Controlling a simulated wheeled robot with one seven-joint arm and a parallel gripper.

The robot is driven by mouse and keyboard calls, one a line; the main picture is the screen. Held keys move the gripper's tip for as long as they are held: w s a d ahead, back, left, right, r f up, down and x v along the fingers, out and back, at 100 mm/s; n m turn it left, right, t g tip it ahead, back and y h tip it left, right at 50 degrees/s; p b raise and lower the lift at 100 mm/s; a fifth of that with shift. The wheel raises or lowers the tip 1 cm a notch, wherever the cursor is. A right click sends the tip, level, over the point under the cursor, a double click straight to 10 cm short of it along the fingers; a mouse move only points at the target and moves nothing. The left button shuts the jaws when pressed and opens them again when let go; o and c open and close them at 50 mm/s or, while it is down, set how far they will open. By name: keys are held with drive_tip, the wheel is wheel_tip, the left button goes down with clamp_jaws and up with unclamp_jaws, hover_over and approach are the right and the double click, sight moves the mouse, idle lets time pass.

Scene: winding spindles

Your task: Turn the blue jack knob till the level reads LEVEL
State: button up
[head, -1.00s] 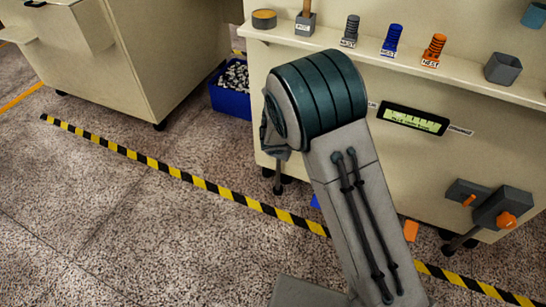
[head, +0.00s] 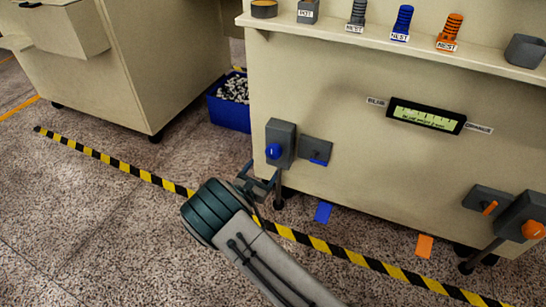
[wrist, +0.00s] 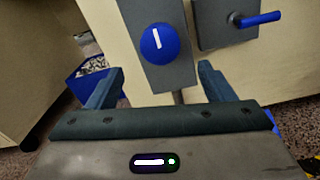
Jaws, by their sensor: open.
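The blue jack knob (head: 273,152) sits on a grey box on the bench's front panel, at its left end. In the wrist view the knob (wrist: 159,44) shows a white mark, near upright and slightly tilted. My gripper (wrist: 160,72) is open and empty. Its fingers lie to either side below the knob, apart from it. In the head view my gripper (head: 264,180) is low in front of the jack, partly hidden by my arm. The level display (head: 425,116) is lit yellow-green between BLUE and ORANGE labels; its text is too small to read.
A blue lever (head: 319,162) on a grey plate is right of the knob. An orange knob (head: 533,229) and orange lever (head: 490,208) are at far right. A shelf (head: 400,48) holds several spindles. A blue bin (head: 230,115) stands left; striped tape crosses the floor.

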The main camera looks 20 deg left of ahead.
sight(272, 156)
drive_tip(key=w+b, duration=0.1)
drive_tip(key=w, duration=0.4)
drive_tip(key=w+b, duration=0.1)
drive_tip(key=w, duration=0.2)
drive_tip(key=shift+d+f+b, duration=0.15)
drive_tip(key=shift+d+b, duration=0.15)
drive_tip(key=shift+w, duration=0.8)
drive_tip(key=c, duration=0.9)
